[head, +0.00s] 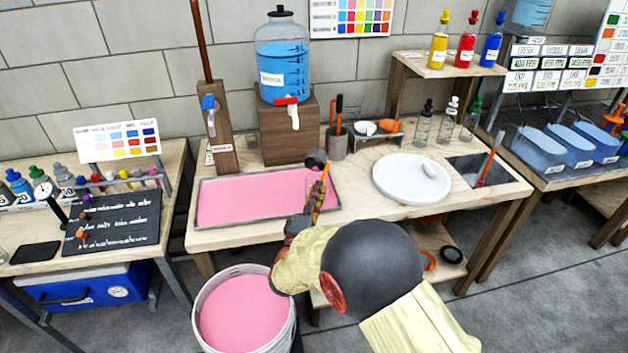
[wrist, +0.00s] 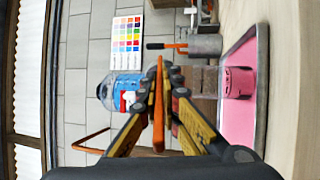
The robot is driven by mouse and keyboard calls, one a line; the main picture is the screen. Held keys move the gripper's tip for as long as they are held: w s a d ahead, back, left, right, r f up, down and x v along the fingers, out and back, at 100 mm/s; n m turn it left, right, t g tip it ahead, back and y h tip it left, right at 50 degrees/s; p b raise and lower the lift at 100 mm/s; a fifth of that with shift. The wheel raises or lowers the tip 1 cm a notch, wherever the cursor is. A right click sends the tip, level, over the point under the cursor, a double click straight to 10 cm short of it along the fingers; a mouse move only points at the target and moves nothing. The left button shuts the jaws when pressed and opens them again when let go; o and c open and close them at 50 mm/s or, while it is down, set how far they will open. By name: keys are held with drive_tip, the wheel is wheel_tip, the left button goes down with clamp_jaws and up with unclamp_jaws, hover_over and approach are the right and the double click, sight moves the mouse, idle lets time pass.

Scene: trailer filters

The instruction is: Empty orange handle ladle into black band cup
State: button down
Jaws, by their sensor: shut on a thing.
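My gripper (head: 318,188) reaches over the pink tray and is shut on the ladle's orange handle (wrist: 159,105), which stands between the fingers in the wrist view. A dark, round bowl (head: 316,158) shows just beyond the fingertips in the head view. It looks like the ladle's end, but its contents cannot be seen. A pink, dark-marked shape (wrist: 238,82) shows over the tray in the wrist view; I cannot tell what it is. A clear vessel with a black upper part (head: 423,125) stands at the back right; I cannot make out a band on it.
The pink-filled tray (head: 193,222) lies below my gripper, with a pink-filled bucket (head: 200,300) on the floor in front. A grey holder (head: 337,146) carries handled tools. A white round board (head: 385,186) is to the right, near other clear vessels (head: 447,127).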

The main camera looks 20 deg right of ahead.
drive_tip(key=shift+f+t+h, duration=0.3)
drive_tip(key=shift+f+t, duration=0.1)
drive_tip(key=shift+f, duration=0.05)
idle(0.7)
idle(0.6)
wheel_tip(320, 180, up, 3)
drive_tip(key=shift+f+g+y, duration=0.2)
drive_tip(key=shift+g+y, duration=0.4)
drive_tip(key=shift+g, duration=0.1)
drive_tip(key=shift+w+d+r+g+y, duration=0.25)
drive_tip(key=shift+r+g+y, duration=0.25)
drive_tip(key=shift+r+g, duration=0.1)
drive_tip(key=shift+w+d+r+g+y, duration=0.2)
drive_tip(key=shift+r+g+y, duration=0.3)
drive_tip(key=shift+r+g, duration=0.1)
drive_tip(key=shift+w+d, duration=0.15)
drive_tip(key=shift+f+g+y, duration=0.15)
drive_tip(key=shift+g+y, duration=0.15)
drive_tip(key=shift+w+d+r+g+y, duration=0.3)
drive_tip(key=shift+w+d+r+g, duration=0.1)
drive_tip(key=shift+w+r, duration=0.2)
drive_tip(key=shift+d+r+g+p, duration=0.1)
drive_tip(key=shift+r+g+p, duration=0.25)
drive_tip(key=shift+p, duration=0.8)
drive_tip(key=shift+w+r+y+p, duration=0.15)
drive_tip(key=shift+y+p, duration=0.25)
drive_tip(key=shift+p, duration=0.5)
